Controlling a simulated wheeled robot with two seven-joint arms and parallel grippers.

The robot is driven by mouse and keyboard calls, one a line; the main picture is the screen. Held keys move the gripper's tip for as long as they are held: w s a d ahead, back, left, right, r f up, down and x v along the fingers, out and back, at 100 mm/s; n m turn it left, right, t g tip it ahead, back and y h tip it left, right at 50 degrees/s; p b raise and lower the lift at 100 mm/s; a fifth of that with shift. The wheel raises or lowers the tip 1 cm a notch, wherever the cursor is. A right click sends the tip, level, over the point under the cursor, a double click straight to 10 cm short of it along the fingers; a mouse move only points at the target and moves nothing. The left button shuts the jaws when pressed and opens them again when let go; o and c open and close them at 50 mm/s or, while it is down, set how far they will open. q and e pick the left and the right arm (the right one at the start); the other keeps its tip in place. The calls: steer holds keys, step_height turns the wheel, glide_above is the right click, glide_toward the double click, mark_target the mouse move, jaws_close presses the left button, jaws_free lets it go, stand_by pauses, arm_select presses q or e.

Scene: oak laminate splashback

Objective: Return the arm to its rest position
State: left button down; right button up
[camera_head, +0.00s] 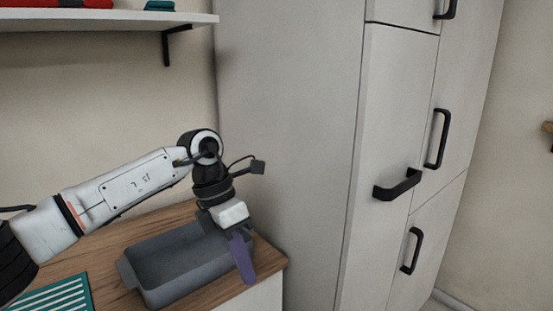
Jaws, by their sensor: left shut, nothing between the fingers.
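My left arm comes in from the left over the wooden counter. My left gripper (243,270) points down, with its purple fingers shut and nothing between them. It is in front of the right end of a grey bin (158,290) and hides part of that end. I cannot tell whether the fingers touch the bin or the counter. My right gripper is not in view.
The wooden counter (263,262) ends just right of the bin. A green striped cloth (60,296) lies at the lower left. A tall pale cabinet (290,120) with black handles stands to the right. A white shelf (100,21) hangs above.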

arm_select(q)
steer(key=s+d+f+g+h, duration=0.1)
steer(key=s+d+f+h, duration=0.15)
steer(key=d, duration=0.35)
steer(key=s+d+f+g+h, duration=0.1)
steer(key=s+d+f+h, duration=0.15)
steer(key=s+d, duration=0.2)
steer(key=s+d+r+n+t+h, duration=0.1)
steer(key=s+d+r+n+h, duration=0.1)
steer(key=d+r+n+h, duration=0.25)
steer(key=s+d+r+n+t+h, duration=0.1)
steer(key=s+d+n+h, duration=0.1)
steer(key=d+n+h, duration=0.4)
steer(key=w+a+f+n+t+y, duration=0.35)
steer(key=a+f+n+t, duration=0.25)
steer(key=a+n+t, duration=0.45)
steer(key=w+a+f+n+t+y, duration=0.2)
steer(key=a+f+n+t+y, duration=0.4)
steer(key=n, duration=0.7)
steer(key=s+a+f+n+g+y, duration=0.3)
steer(key=s+a+f+n, duration=0.2)
steer(key=s+f, duration=0.5)
steer(key=s+a+f+n+g+y, duration=0.3)
steer(key=s+a+f+n, duration=0.3)
steer(key=s+a+f, duration=0.3)
step_height(320, 180, down, 4)
steer(key=shift+s+a+f+g+y, duration=0.15)
steer(key=shift+s+a+g+y, duration=0.25)
steer(key=shift+s, duration=0.4)
steer(key=shift+s+d, duration=0.1)
